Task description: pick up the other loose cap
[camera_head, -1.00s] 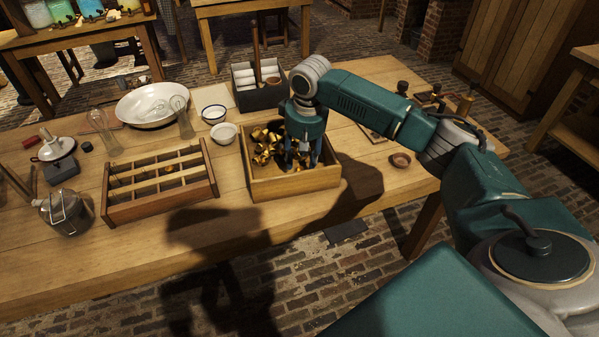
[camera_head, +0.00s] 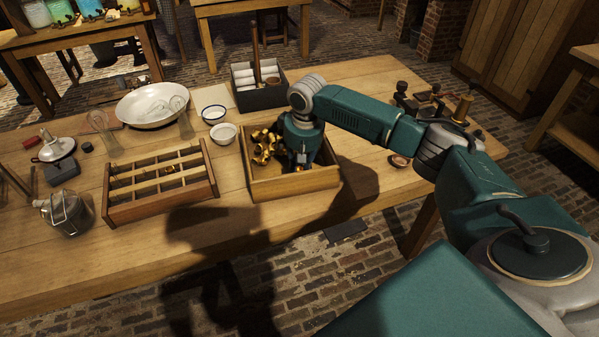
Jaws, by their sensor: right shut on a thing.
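Several shiny brass pieces (camera_head: 264,146), which look like the loose caps, lie heaped in an open wooden box (camera_head: 296,187) on the bench. My right gripper (camera_head: 301,167) points down into the right half of this box, just right of the main heap. It is shut on a brass cap, small and mostly hidden between the fingers. The hand and wrist cover part of the box floor. My left gripper is not in view.
A divided wooden rack (camera_head: 160,200) stands left of the box. Two small bowls (camera_head: 222,133), a large white basin (camera_head: 152,106) and a dark box of white rolls (camera_head: 260,95) stand behind. A small brown dish (camera_head: 398,160) sits to the right. The front bench strip is clear.

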